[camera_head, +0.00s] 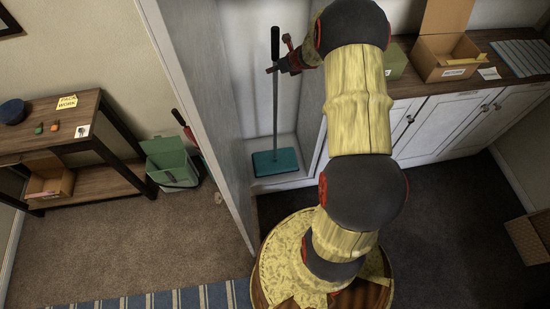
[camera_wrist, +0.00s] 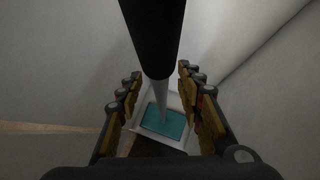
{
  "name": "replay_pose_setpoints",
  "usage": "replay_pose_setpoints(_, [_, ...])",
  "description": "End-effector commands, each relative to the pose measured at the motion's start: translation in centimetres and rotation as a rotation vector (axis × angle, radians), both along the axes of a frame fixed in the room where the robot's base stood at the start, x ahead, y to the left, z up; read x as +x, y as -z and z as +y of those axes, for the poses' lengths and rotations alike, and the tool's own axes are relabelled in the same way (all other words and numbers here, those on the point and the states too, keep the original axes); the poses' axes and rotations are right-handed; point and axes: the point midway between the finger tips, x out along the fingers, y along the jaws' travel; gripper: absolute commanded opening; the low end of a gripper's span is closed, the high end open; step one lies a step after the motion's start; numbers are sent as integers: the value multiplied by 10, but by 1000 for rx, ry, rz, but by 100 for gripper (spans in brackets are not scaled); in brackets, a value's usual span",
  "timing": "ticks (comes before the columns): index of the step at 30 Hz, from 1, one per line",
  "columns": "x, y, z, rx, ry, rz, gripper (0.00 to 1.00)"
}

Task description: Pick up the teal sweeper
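The teal sweeper (camera_head: 276,162) stands upright in a narrow white alcove. It has a flat teal head at the bottom, a thin grey pole and a black grip on top. My gripper (camera_head: 272,69) is at the upper part of the pole, just below the black grip. In the wrist view the sweeper's black grip (camera_wrist: 152,38) and pole run down between the two fingers of my gripper (camera_wrist: 158,78), with gaps visible on both sides. The fingers are open. The teal head shows far below between them.
Alcove walls (camera_head: 212,80) rise close on the left of the sweeper. To the right, a white cabinet (camera_head: 450,125) carries a cardboard box (camera_head: 445,58). A wooden shelf table (camera_head: 60,125) and a green bin (camera_head: 170,160) stand at left, past the partition.

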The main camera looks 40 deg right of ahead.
Motion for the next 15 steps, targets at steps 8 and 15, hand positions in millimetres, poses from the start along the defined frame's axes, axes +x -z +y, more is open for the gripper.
replay_pose_setpoints(8, [10, 10, -1, -1, 1, -1, 37])
replay_pose_setpoints(15, [10, 10, -1, -1, 1, 0, 30])
